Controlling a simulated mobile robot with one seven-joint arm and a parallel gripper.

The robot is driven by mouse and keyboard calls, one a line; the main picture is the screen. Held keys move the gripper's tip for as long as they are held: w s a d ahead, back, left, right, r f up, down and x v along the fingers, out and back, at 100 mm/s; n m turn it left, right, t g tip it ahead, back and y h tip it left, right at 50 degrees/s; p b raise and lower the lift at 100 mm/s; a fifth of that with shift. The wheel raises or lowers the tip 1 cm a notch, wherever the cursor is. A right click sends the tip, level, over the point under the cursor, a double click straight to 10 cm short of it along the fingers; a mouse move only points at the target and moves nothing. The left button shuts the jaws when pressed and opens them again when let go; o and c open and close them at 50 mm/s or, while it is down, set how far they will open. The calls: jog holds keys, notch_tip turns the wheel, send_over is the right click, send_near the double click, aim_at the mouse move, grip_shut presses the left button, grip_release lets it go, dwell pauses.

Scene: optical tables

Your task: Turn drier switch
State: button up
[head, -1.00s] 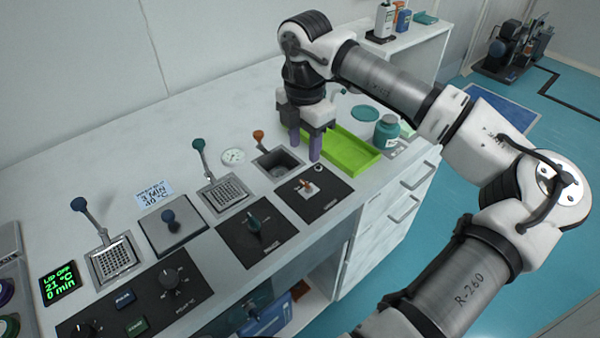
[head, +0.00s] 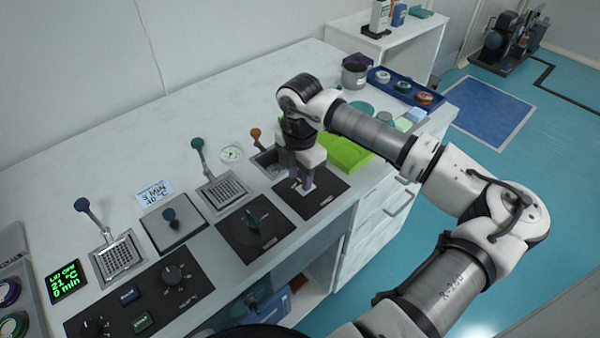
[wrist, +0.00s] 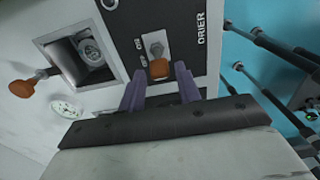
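The drier panel (head: 318,203) is a black plate at the right end of the row on the bench. In the wrist view its label reads like "DRIER" beside a small toggle switch (wrist: 158,68) with an orange tip and a metal lever. My gripper (head: 302,186) points down over this panel. In the wrist view its two purple fingers (wrist: 160,80) stand apart, one on each side of the orange tip. I cannot tell whether they touch it. In the head view the fingers mostly hide the switch.
A square metal well (head: 268,163) with an orange-knobbed lever (head: 255,133) lies just left of my gripper. A bright green tray (head: 347,153) lies behind my arm.

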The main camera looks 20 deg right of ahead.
grip_shut()
jog(key=y, duration=0.1)
jog(key=d+g+y+b, duration=0.1)
jog(key=y, duration=0.1)
jog(key=shift+w+d+r, duration=0.15)
jog(key=shift+w+d, duration=0.1)
jog(key=shift+w, duration=0.05)
jog(key=y, duration=0.1)
jog(key=d+g+y, duration=0.1)
jog(key=shift+w+d+y, duration=0.1)
jog(key=shift+w+y, duration=0.15)
jog(key=shift+y, duration=0.05)
jog(key=shift+w+d+g+y+p, duration=0.15)
jog(key=shift+d+g+y+p, duration=0.35)
jog(key=shift+y, duration=0.7)
jog(key=shift+w+d+f+g+y, duration=0.15)
jog(key=shift+d+f+g+y, duration=0.2)
jog(key=shift+y, duration=0.45)
jog(key=shift+w+d+f+g+y, duration=0.1)
jog(key=shift+d+f+g+y, duration=0.2)
jog(key=shift+y, duration=0.5)
